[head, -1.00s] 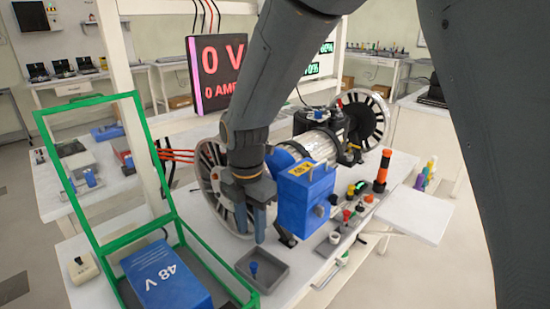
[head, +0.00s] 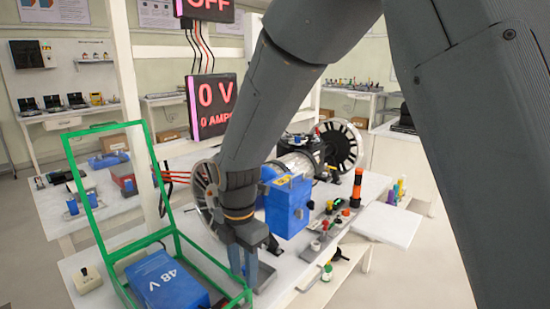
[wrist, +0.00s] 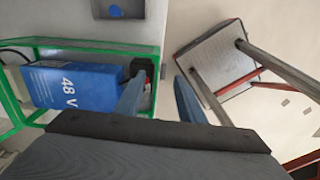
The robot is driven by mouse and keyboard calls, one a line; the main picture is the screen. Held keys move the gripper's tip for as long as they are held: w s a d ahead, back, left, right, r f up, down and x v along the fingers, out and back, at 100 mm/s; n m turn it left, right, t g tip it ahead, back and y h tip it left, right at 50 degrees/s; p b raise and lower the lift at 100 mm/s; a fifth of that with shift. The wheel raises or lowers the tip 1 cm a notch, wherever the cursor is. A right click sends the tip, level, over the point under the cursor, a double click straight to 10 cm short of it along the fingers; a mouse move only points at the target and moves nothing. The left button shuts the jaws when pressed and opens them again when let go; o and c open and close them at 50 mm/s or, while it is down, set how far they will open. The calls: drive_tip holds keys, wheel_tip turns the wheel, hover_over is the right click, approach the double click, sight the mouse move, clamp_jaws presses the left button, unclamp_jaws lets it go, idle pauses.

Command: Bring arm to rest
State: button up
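My gripper (head: 246,268) hangs over the front edge of the workbench, fingers pointing down, beside the green frame (head: 168,228). In the wrist view its two blue-grey fingers (wrist: 158,98) stand apart with nothing between them. The blue 48 V battery (head: 166,282) lies inside the green frame, left of my gripper; it also shows in the wrist view (wrist: 72,86). A blue box (head: 287,207) is mounted on the motor rig, to the right of and behind my gripper.
A small grey tray with a blue piece (wrist: 118,10) lies near the fingers. A stool (wrist: 222,62) stands on the floor by the bench. A red "0 V" display (head: 212,105) hangs behind. Knobs and an orange-black post (head: 356,188) line the bench's right side.

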drive_tip(key=s+d+m, duration=0.3)
drive_tip(key=d+m, duration=0.6)
drive_tip(key=s+d+m, duration=0.3)
drive_tip(key=d+m, duration=0.6)
drive_tip(key=s+d+m+t, duration=0.1)
drive_tip(key=s+d+m, duration=0.2)
drive_tip(key=d+m, duration=0.6)
drive_tip(key=shift+s, duration=0.25)
drive_tip(key=shift+a, duration=0.1)
